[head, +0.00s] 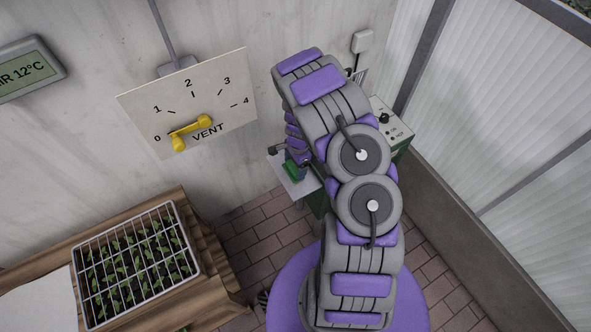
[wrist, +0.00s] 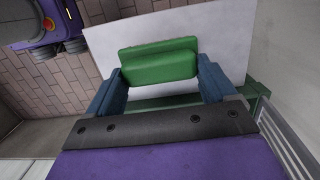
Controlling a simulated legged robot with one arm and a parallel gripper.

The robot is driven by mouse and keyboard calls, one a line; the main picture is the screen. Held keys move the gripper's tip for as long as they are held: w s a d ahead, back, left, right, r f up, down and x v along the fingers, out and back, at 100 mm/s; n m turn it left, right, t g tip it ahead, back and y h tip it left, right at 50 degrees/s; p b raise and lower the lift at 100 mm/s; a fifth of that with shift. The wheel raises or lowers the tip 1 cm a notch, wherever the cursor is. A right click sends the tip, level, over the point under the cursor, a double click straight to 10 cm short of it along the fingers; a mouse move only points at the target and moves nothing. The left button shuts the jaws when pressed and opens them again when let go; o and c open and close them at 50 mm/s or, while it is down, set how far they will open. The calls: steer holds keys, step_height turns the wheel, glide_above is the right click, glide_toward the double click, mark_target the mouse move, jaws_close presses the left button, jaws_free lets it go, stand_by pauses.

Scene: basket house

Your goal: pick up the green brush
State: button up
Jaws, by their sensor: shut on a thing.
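The green brush (wrist: 158,62) shows as a green block between the two blue fingers of my gripper (wrist: 160,82) in the wrist view. My gripper is shut on it. A pale flat surface (wrist: 225,42) lies behind the brush; I cannot tell whether the brush touches it. In the head view a small part of the green brush (head: 291,169) shows at the left of my arm, over the pale surface (head: 303,187). My arm hides most of the gripper there, and the bristles are not visible.
A wooden bench (head: 215,262) with a seedling tray (head: 198,262) stands at the lower left. A VENT dial panel (head: 235,75) with a yellow handle (head: 190,131) is on the wall. A control box (head: 386,118) sits right of my arm. The brick floor (head: 262,222) between is clear.

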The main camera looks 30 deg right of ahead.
steer(key=shift+a+r, duration=0.1)
steer(key=shift+a, duration=0.15)
steer(key=shift+d+r, duration=0.3)
steer(key=shift+d, duration=0.1)
steer(key=r, duration=0.1)
steer(key=d+r+p, duration=0.1)
steer(key=r, duration=0.1)
steer(key=shift+s+r, duration=0.1)
steer(key=s+r+p, duration=0.1)
steer(key=s, duration=1.4)
steer(key=shift+s+p, duration=0.35)
